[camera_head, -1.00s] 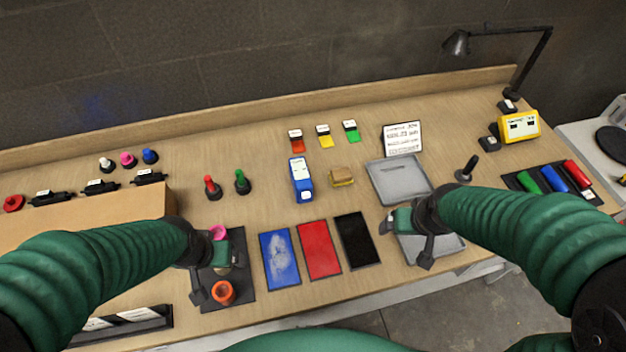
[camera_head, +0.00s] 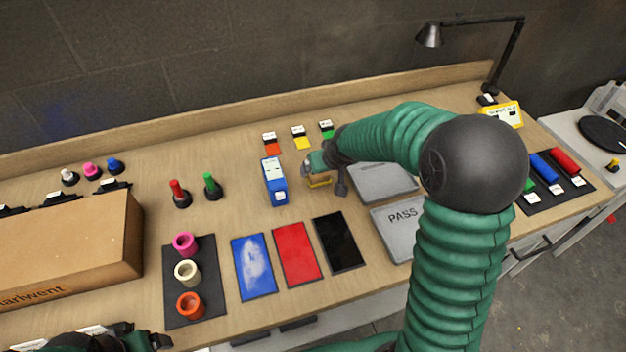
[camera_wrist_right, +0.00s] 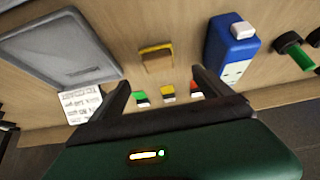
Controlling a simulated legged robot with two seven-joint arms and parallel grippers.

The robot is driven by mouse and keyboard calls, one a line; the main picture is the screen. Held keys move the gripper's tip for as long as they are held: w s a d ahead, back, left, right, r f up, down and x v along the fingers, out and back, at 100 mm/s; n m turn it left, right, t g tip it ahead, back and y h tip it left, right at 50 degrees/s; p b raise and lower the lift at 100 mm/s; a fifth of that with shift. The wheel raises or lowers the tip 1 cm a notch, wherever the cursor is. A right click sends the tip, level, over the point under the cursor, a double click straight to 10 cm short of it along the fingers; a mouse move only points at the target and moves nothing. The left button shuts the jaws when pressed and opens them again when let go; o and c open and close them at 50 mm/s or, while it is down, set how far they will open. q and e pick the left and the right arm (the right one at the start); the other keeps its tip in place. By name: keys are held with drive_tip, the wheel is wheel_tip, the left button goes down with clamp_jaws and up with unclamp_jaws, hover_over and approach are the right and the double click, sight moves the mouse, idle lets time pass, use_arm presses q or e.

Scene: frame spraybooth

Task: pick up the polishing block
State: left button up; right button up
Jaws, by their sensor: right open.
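The polishing block, a small tan block with a yellow layer, lies on the bench and shows in the right wrist view (camera_wrist_right: 157,57). In the head view the block (camera_head: 319,183) is partly hidden by my right gripper (camera_head: 325,176). In the right wrist view my right gripper (camera_wrist_right: 159,88) is open and empty, with the block ahead of its fingertips and roughly between their lines. I cannot tell of any contact.
Blue, red and black panels (camera_head: 297,254) lie in front. A cardboard box (camera_head: 75,245) stands at the left.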

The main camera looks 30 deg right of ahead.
drive_tip(key=x, duration=1)
drive_tip(key=shift+s+d+r, duration=0.1)
drive_tip(key=shift+s, duration=0.05)
drive_tip(key=shift+c, duration=1.4)
drive_tip(key=c, duration=1.2)
drive_tip(key=shift+r, duration=0.1)
wheel_tip(320, 180, up, 3)
drive_tip(key=p, duration=0.3)
drive_tip(key=shift+r, duration=0.25)
drive_tip(key=s+a+b, duration=0.1)
drive_tip(key=s+a, duration=0.2)
drive_tip(key=s, duration=0.1)
drive_tip(key=s+a+r+b, duration=0.1)
drive_tip(key=s+a, duration=0.2)
drive_tip(key=s, duration=0.1)
drive_tip(key=s+a+b, duration=0.2)
drive_tip(key=s+a, duration=0.1)
drive_tip(key=s, duration=0.1)
drive_tip(key=shift+a+r, duration=0.1)
drive_tip(key=shift+r, duration=0.05)
drive_tip(key=shift+s+a, duration=0.2)
drive_tip(key=shift+s, duration=0.15)
